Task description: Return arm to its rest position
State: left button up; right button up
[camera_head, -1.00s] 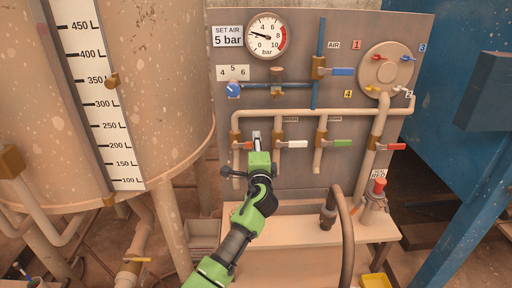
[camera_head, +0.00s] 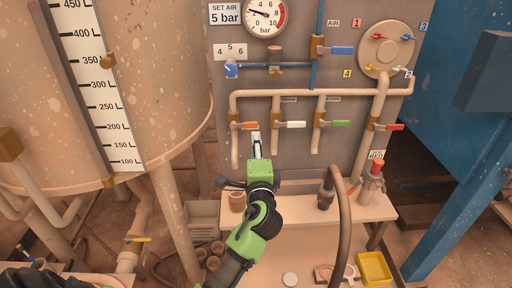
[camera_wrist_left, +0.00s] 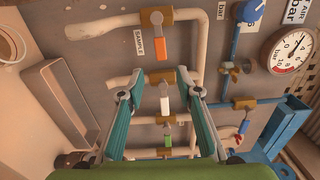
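My left gripper (camera_head: 256,145) is on a green and black arm that reaches up from the bottom middle of the head view. It is just below and in front of the orange valve handle (camera_head: 250,125) on the grey panel. In the left wrist view its two teal fingers (camera_wrist_left: 163,95) are spread apart with nothing between them. Behind the gap are the orange handle (camera_wrist_left: 160,50), the white handle (camera_wrist_left: 166,103) and the green handle (camera_wrist_left: 167,136), apart from the fingers. My right gripper is not in view.
A shelf (camera_head: 330,212) with a hose (camera_head: 343,215) stands below the panel. A yellow tray (camera_head: 374,268) lies at the lower right. A grey bin (camera_head: 203,217) is left of the gripper. A tank (camera_head: 150,80) fills the left, and a blue post (camera_head: 450,200) stands right.

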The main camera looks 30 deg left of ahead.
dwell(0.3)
pick_arm(q)
jog(key=s+d+f+n+g+h, duration=0.1)
jog(key=s+f+n+g+h, duration=0.4)
jog(key=s+f, duration=1)
jog(key=s+d+f+n+g+h, duration=0.25)
jog(key=s+d+f, duration=0.25)
jog(key=s, duration=0.5)
jog(key=s+d+f+n+g+h, duration=0.2)
jog(key=s+d+f+g, duration=0.25)
jog(key=s, duration=0.55)
notch_tip(320, 180, down, 28)
jog(key=s+g+b, duration=0.1)
jog(key=s+b, duration=0.1)
jog(key=s, duration=0.1)
jog(key=s+a+f+g, duration=0.1)
jog(key=s+a+f, duration=0.1)
jog(key=s+f, duration=1.4)
jog(key=shift+s+f+b, duration=0.2)
jog(key=shift+f+b, duration=0.1)
jog(key=shift+f, duration=0.05)
